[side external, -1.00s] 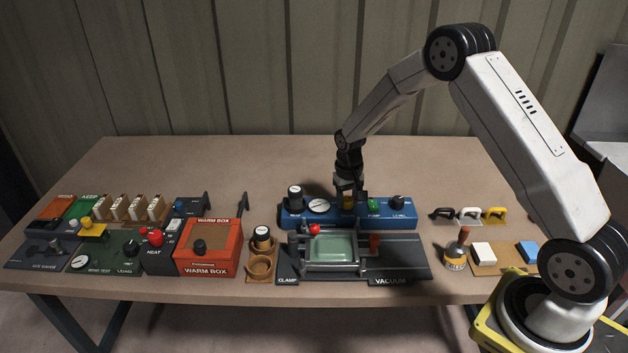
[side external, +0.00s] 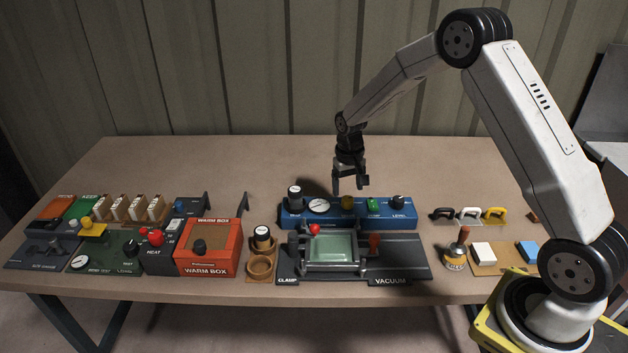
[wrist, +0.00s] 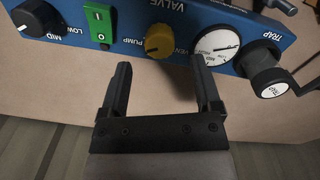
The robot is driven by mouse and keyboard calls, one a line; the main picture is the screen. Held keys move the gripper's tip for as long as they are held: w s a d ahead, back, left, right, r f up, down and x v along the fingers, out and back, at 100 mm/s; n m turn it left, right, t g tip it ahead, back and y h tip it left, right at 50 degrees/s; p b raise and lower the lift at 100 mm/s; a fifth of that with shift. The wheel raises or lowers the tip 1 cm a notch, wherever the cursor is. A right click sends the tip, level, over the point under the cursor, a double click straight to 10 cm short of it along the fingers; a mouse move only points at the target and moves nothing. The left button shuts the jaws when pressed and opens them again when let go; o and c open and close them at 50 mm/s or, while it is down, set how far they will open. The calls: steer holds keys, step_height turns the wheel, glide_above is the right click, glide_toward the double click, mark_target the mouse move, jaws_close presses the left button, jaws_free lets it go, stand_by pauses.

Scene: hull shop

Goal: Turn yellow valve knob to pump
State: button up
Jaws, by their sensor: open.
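The yellow valve knob (side external: 347,203) sits on the blue panel (side external: 328,219), between the round white gauge and the green switch. In the wrist view the knob (wrist: 159,41) lies beyond and between my fingertips, below the word VALVE. I cannot tell exactly where the knob points. My gripper (side external: 349,184) is open and empty above the panel, just above the knob; its open fingers also show in the wrist view (wrist: 161,72).
The vacuum stand with a green tray (side external: 331,247) is in front. The table behind the panel is clear.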

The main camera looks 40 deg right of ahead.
mark_target(347, 201)
steer(key=shift+a+r, duration=0.1)
steer(key=shift+r, duration=1.7)
steer(key=shift+s+a+r, duration=0.2)
steer(key=shift+s+a, duration=0.1)
steer(key=s+a+r+n+t, duration=0.1)
steer(key=s+a+n, duration=0.1)
steer(key=s+a, duration=0.3)
steer(key=s+a+r+n+t, duration=0.1)
steer(key=s+a, duration=0.4)
steer(key=s, duration=0.9)
steer(key=shift+s+a+r+n+t, duration=0.15)
steer(key=shift+a+r+n+t, duration=0.15)
steer(key=shift+r+n, duration=0.55)
